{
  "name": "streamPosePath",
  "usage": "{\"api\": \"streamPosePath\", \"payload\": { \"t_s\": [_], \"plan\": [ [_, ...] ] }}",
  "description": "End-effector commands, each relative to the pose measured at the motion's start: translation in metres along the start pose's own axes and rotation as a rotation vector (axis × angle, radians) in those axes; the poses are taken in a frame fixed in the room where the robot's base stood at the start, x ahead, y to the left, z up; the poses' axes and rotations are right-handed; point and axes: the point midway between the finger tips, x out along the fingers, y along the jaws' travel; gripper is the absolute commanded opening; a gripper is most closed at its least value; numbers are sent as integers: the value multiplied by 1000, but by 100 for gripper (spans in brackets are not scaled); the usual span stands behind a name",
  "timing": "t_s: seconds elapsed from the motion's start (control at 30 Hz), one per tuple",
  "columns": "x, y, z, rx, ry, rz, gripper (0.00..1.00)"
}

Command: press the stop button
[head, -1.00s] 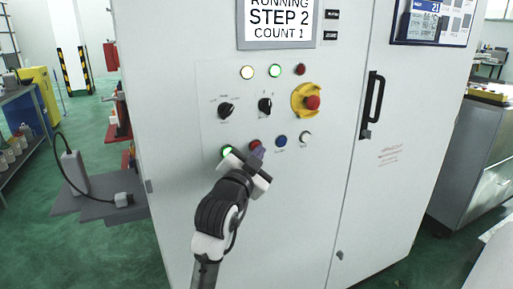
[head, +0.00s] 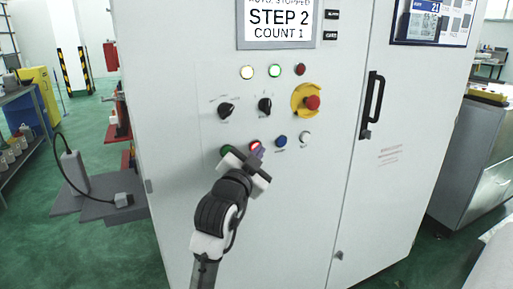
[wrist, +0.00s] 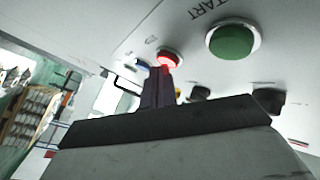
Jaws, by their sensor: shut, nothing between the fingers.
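The stop button is the red push button (head: 255,145) in the lower row of the cabinet panel; it is lit. In the wrist view the same red button (wrist: 171,58) glows right at the tips of my gripper (wrist: 160,72). My gripper (head: 260,153) is shut and empty, its fingertips at the button's face; whether they still touch it I cannot tell. The green start button (wrist: 232,41) beside it is unlit. The screen (head: 278,20) reads a line ending in "STOPPED", then "STEP 2" and "COUNT 1".
A blue button (head: 281,141) and a white button (head: 305,137) sit to the right in the same row. A red emergency knob on a yellow plate (head: 299,96) and two black selector switches (head: 265,105) are above. A black door handle (head: 372,105) sticks out at right.

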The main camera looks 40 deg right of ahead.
Motion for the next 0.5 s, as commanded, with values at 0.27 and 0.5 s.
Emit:
{"api": "streamPosePath", "payload": {
  "t_s": [0.27, 0.5],
  "plan": [
    [-9, 7, -6, 1, 0, 0, 0],
    [-9, 7, -6, 0, 0, 0, 0]
  ]
}}
